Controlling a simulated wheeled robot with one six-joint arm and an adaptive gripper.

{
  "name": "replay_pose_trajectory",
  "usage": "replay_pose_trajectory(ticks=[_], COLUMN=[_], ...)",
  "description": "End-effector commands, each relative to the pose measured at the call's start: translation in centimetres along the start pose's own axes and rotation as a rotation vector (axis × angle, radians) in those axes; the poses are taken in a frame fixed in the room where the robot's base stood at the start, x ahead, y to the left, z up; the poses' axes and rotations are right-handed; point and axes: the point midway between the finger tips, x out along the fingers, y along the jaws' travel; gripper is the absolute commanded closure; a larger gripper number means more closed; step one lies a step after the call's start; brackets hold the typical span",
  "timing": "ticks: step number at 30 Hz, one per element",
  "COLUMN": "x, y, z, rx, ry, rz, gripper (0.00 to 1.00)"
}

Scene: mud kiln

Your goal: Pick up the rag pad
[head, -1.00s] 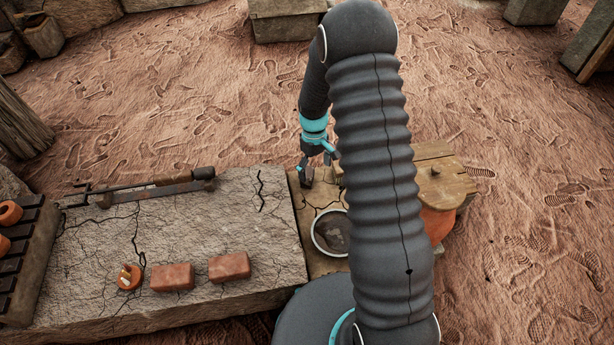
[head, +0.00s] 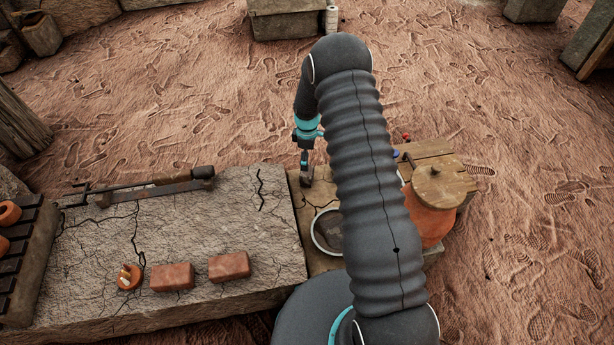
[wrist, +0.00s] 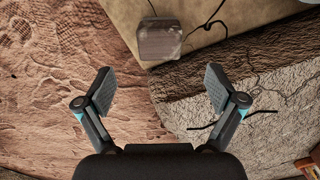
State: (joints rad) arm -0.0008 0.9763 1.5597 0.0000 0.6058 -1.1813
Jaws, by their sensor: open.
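The rag pad (wrist: 160,40) is a small grey-brown square pad. It lies on the tan slab (wrist: 205,14), close to the slab's edge, at the top middle of the wrist view. In the head view it seems to be the small dark shape (head: 306,182) just below my gripper (head: 305,165), partly covered by it. In the wrist view my gripper (wrist: 160,80) is open, with nothing between its two spread fingers. The pad shows beyond the fingertips, roughly centred between them, and looks apart from them.
A cracked grey stone slab (head: 215,225) adjoins on the left, bearing bricks (head: 172,276) and long iron tools (head: 150,188). A round pan (head: 326,232) lies partly behind my arm. An orange pot (head: 428,218) with a wooden lid (head: 444,183) stands right. Bare earth (head: 210,120) lies behind.

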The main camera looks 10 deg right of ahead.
Motion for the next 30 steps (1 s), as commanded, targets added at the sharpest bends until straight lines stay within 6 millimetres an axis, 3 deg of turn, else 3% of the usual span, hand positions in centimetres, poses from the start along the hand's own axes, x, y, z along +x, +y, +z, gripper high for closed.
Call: replay_pose_trajectory(ticks=[3, 9, 17, 24, 30], x=[2.5, 5.2, 6.9, 10.1, 11.2], y=[0.0, 0.0, 0.0, 0.0, 0.1], z=[0.1, 0.1, 0.1, 0.0, -0.1], rx=[0.003, 0.003, 0.004, 0.004, 0.004], ry=[-0.001, -0.001, 0.000, 0.000, 0.000], rz=[-0.002, -0.002, -0.001, -0.001, 0.001], gripper=[0.06, 0.06, 0.06, 0.06, 0.06])
